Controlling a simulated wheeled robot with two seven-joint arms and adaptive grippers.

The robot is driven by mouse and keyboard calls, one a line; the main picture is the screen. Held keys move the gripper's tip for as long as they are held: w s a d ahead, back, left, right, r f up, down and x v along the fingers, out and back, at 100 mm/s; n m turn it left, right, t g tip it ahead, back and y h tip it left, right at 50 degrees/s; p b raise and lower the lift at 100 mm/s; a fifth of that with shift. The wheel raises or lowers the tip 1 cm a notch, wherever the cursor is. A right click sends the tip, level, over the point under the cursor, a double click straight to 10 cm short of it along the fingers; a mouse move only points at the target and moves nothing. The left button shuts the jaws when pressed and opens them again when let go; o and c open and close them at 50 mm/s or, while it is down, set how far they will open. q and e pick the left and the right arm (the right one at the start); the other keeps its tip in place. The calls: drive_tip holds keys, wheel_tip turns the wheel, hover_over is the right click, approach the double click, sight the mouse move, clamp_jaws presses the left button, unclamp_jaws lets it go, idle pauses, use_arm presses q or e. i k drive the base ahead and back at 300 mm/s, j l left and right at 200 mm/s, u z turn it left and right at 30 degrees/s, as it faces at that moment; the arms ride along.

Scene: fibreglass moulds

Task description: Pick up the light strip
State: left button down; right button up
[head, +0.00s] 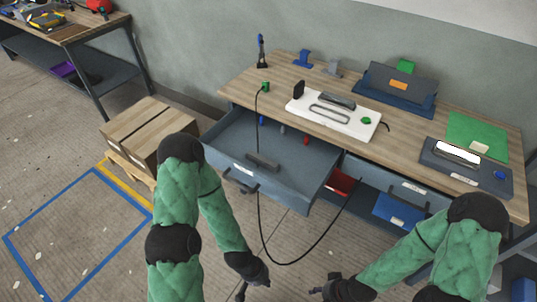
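A bright white strip-like panel (458,153), which looks like the light strip, lies on a dark grey tray (437,160) at the right end of the workbench. I cannot tell for sure that it is the light strip. My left gripper (254,289) hangs low in front of the open drawer, far from the panel. Its fingers look apart and empty. My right gripper (322,285) is at the bottom centre, below and left of the panel, with its fingers apart and nothing visible between them.
An open grey drawer (225,145) juts out from the workbench (285,75), with a black cable hanging past it. A white board (310,108) holds a looped part. A blue bin (399,212) sits below. Cardboard boxes (150,135) stand left, beside clear floor.

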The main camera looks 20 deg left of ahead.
sight(260, 159)
drive_tip(key=i+j+u, duration=0.1)
drive_tip(key=j, duration=0.3)
drive_tip(key=i+j+u, duration=0.15)
drive_tip(key=j, duration=0.25)
drive_tip(key=i+j+u, duration=0.1)
drive_tip(key=j, duration=0.25)
drive_tip(key=i+j+u, duration=0.1)
drive_tip(key=j, duration=0.3)
drive_tip(key=i, duration=0.05)
